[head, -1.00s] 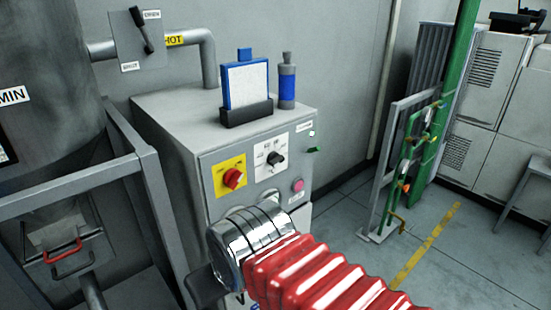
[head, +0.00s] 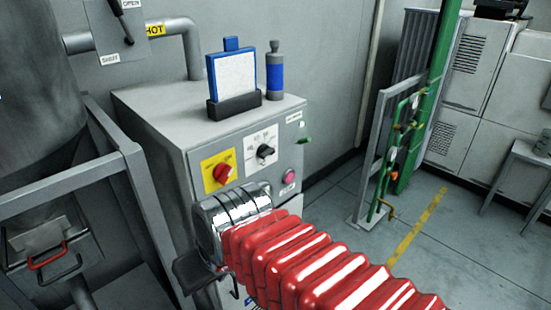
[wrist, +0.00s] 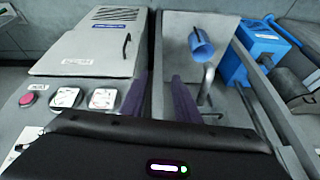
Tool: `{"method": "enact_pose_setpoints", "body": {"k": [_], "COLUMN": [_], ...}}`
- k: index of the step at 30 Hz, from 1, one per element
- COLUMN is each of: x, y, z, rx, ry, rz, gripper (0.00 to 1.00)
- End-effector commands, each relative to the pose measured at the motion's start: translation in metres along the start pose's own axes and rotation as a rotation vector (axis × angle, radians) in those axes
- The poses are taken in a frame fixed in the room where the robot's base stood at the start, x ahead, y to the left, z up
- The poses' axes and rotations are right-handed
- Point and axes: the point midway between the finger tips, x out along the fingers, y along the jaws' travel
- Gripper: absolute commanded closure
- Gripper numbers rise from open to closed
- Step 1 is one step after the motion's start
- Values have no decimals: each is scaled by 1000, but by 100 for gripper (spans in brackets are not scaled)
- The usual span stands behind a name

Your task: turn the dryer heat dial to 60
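A black dial (head: 266,152) sits on a white marked plate on the grey cabinet's (head: 150,115) front; it looks like the heat dial. Its marks are too small to read. A red rotary knob (head: 223,173) on a yellow plate is left of it. My gripper is mostly hidden in the head view behind my red-sleeved arm and chrome cuff, below the panel. In the wrist view my gripper (wrist: 160,88) shows two dark purple fingers standing apart with nothing held between them. The gripper is apart from the dial.
A pink button (head: 289,176) is below and right of the dial. A blue-framed board (head: 232,80) and a blue-banded bottle (head: 275,72) stand on the cabinet. A grey rail (head: 75,185) is at left. A green post (head: 425,80) and open floor (head: 420,260) are at right.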

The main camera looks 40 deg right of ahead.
Motion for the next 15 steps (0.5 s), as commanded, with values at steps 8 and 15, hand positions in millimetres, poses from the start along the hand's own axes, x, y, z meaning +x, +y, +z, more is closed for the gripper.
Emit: {"method": "enact_pose_setpoints", "body": {"k": [8,15], "x": [30,51], "y": [26,49], "z": [5,4], "rx": [201,383], "ry": [-116,-158], "rz": [-90,-198], "gripper": [71,71]}}
